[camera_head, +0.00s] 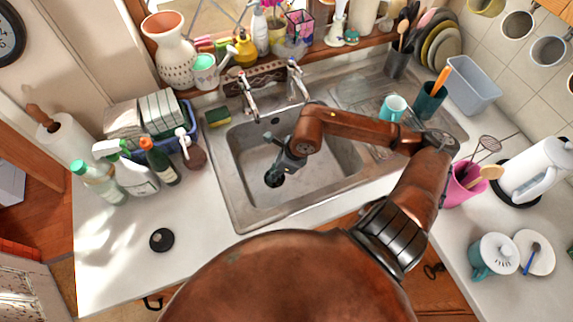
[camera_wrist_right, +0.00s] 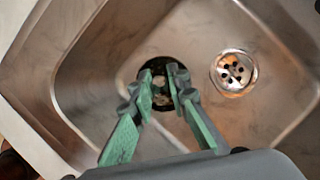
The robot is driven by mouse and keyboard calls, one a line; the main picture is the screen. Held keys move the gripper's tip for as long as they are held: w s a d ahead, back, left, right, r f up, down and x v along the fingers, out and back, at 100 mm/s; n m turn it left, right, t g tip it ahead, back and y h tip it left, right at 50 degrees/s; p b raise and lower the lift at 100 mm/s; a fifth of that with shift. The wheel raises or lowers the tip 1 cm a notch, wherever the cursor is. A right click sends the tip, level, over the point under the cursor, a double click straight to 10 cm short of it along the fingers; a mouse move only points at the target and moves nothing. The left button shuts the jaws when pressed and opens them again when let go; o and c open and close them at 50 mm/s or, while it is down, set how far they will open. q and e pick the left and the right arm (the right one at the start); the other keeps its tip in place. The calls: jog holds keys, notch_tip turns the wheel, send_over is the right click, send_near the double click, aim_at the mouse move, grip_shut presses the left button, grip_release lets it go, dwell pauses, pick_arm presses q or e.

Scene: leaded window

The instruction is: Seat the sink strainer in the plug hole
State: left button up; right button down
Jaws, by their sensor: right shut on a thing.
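The sink strainer (camera_wrist_right: 158,71) is a round piece with a dark rim and a paler middle. My right gripper (camera_wrist_right: 166,88) is shut on it, with its green-padded fingertips at the strainer's middle. The plug hole (camera_wrist_right: 232,69) is a shiny metal disc with several dark holes in the basin floor, to the right of the strainer in the wrist view and clear of it. In the head view, my right gripper (camera_head: 283,167) is low inside the basin, with the dark strainer (camera_head: 273,179) beneath its tips. I cannot make out the plug hole there. My left gripper is not in view.
The steel sink (camera_head: 232,165) has raised walls around my gripper, and taps (camera_head: 249,101) stand at its back. A sponge (camera_head: 218,117) lies on the back-left rim. Bottles (camera_head: 158,162) stand on the left counter, near a black disc (camera_head: 162,240). The front-left counter is mostly clear.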

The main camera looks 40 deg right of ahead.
jog(key=shift+s+d+m+t+h, duration=0.15)
jog(key=shift+d+m+t+h, duration=0.25)
jog(key=shift+m, duration=0.5)
jog(key=shift+w+d+f+m, duration=0.15)
jog(key=shift+w+d+f, duration=0.05)
jog(key=shift+d, duration=0.15)
jog(key=shift+w+d+f+m, duration=0.15)
jog(key=shift+w+d, duration=0.05)
jog(key=shift+d, duration=0.15)
jog(key=w+d+f, duration=0.2)
jog(key=d, duration=0.1)
jog(key=w+d+f, duration=0.2)
jog(key=d+f, duration=0.1)
jog(key=w+d+f, duration=0.2)
jog(key=d+f, duration=0.1)
jog(key=shift+w+d+f+b, duration=0.2)
jog(key=shift+w+d+b, duration=0.1)
jog(key=shift+d+b, duration=0.1)
jog(key=shift+w+d+f, duration=0.15)
jog(key=shift+d+f, duration=0.05)
jog(key=shift+f, duration=0.1)
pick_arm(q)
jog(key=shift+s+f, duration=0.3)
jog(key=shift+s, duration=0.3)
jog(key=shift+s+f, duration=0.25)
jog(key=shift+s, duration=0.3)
pick_arm(e)
jog(key=shift+d+f, duration=0.1)
jog(key=shift+f, duration=1.6)
